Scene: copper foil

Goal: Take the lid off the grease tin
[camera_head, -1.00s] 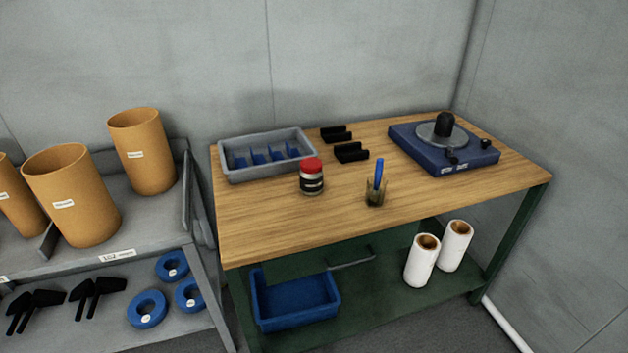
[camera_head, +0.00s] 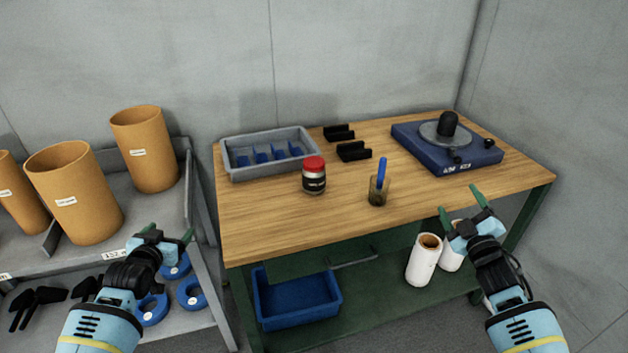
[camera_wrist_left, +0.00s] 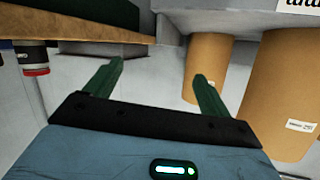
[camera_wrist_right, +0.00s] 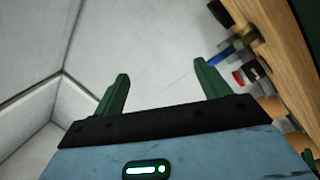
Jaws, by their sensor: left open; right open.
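The grease tin (camera_head: 314,182) is a small jar with a dark label, standing upright on the wooden table. Its red lid (camera_head: 314,163) sits on top of it. The tin also shows in the left wrist view (camera_wrist_left: 33,58) and in the right wrist view (camera_wrist_right: 254,70). My left gripper (camera_head: 168,234) is open and empty, in front of the shelf, left of and nearer than the tin. My right gripper (camera_head: 458,202) is open and empty, near the table's front right edge, well right of the tin. Neither touches the tin.
A glass with a blue pen (camera_head: 379,188) stands right of the tin. A grey divided tray (camera_head: 232,172) and black holders (camera_head: 352,152) are behind. A blue turntable device (camera_head: 440,160) is at right. Orange cylinders (camera_head: 75,200) stand on the left shelf. The table's front is clear.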

